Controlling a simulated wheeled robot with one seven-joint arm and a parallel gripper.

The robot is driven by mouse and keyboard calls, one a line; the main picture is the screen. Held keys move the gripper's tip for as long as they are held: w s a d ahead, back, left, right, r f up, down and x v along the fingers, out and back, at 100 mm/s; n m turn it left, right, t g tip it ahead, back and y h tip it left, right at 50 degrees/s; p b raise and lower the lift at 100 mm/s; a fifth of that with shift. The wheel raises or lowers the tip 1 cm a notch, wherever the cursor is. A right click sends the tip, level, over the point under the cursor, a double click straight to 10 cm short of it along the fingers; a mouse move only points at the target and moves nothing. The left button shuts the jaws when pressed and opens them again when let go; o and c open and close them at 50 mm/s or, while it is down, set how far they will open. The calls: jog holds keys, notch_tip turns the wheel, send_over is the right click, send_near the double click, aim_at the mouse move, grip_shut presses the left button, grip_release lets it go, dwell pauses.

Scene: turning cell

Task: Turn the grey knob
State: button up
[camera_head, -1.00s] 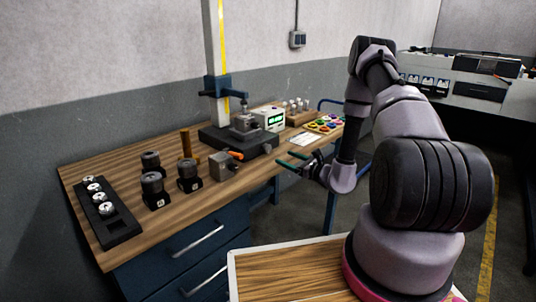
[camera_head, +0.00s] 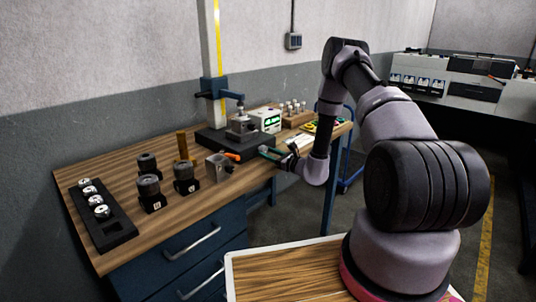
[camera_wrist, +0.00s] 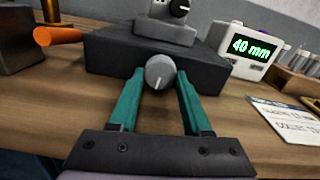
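The grey knob (camera_wrist: 160,72) is round with a white mark on its face. It sits on the front of a dark base block (camera_wrist: 105,52) in the wrist view. My gripper (camera_wrist: 160,80) has its two green fingers apart, one to each side of the knob in the picture. I see gaps and no clear contact; whether the tips reach past its face I cannot tell. In the head view my gripper (camera_head: 268,153) is at the table's front edge by the dark base (camera_head: 218,144); the knob is not clear there.
A white display box (camera_wrist: 247,48) reads 40 mm. A smaller black knob (camera_wrist: 179,8) is above the base. A paper card (camera_wrist: 285,121) lies on the right of the wooden table (camera_head: 125,176).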

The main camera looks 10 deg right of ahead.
grip_shut()
jog(key=shift+m, duration=0.3)
jog(key=shift+s+m, duration=0.1)
jog(key=shift+m, duration=2.4)
jog(key=o, duration=0.9)
grip_release()
jog(key=shift+c, duration=0.2)
